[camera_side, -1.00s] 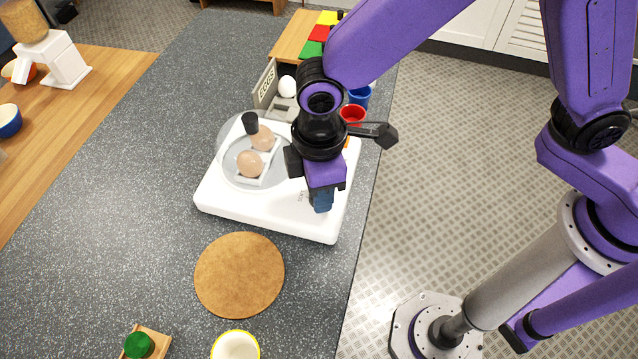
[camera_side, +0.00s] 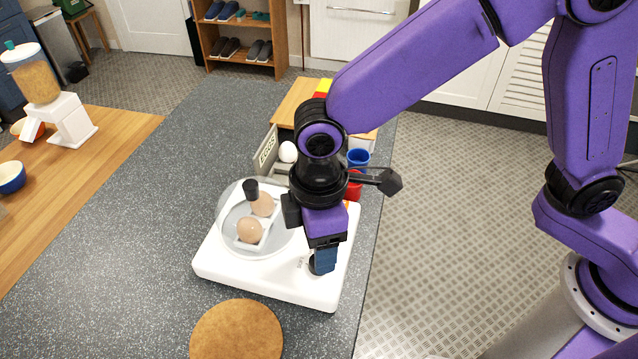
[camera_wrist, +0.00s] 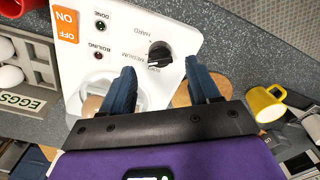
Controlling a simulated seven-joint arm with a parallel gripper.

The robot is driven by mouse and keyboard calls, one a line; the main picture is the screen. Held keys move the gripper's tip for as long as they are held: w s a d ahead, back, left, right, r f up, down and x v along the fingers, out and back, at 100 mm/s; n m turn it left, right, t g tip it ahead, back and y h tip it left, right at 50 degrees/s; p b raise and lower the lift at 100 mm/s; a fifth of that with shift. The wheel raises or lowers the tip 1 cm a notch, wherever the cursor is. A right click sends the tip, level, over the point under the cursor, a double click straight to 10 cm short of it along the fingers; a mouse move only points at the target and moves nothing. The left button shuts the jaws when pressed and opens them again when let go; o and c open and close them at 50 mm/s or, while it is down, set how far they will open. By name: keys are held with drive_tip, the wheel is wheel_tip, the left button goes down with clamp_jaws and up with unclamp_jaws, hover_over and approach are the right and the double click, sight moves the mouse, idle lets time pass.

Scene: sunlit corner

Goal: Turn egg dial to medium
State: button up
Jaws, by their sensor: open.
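The egg cooker (camera_side: 270,284) is a white base with a clear lid over brown eggs on a white tray. Its black dial (camera_wrist: 160,54) shows in the wrist view, with HARD, MEDIUM and SOFT printed around it. I cannot tell exactly where its pointer stands. My gripper (camera_wrist: 160,70) is open, its blue fingers pointing at the panel, one tip to each side of the dial in the picture. In the side view, my gripper (camera_side: 323,264) is low over the cooker's front right corner and partly hides the dial. I cannot tell whether the fingers touch it.
An orange OFF/ON switch (camera_wrist: 65,24) and DONE and BOILING lights share the panel. A black lid knob (camera_side: 251,189) stands left of my gripper. An EGGS box (camera_side: 267,150) and red and blue cups (camera_side: 358,157) stand behind. A round cork mat (camera_side: 236,332) lies in front.

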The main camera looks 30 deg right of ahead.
wheel_tip(320, 180, up, 13)
drive_tip(key=shift+r, duration=0.2)
idle(0.6)
drive_tip(key=s+d+f, duration=0.2)
drive_tip(key=s+d, duration=0.2)
drive_tip(key=d, duration=0.6)
drive_tip(key=s+d+f+m, duration=0.1)
drive_tip(key=s+d+f, duration=0.2)
drive_tip(key=d, duration=0.7)
drive_tip(key=s+d+f+m, duration=0.1)
drive_tip(key=s+d+f, duration=0.2)
drive_tip(key=s+d, duration=0.3)
drive_tip(key=d, duration=0.5)
drive_tip(key=shift+f, duration=0.2)
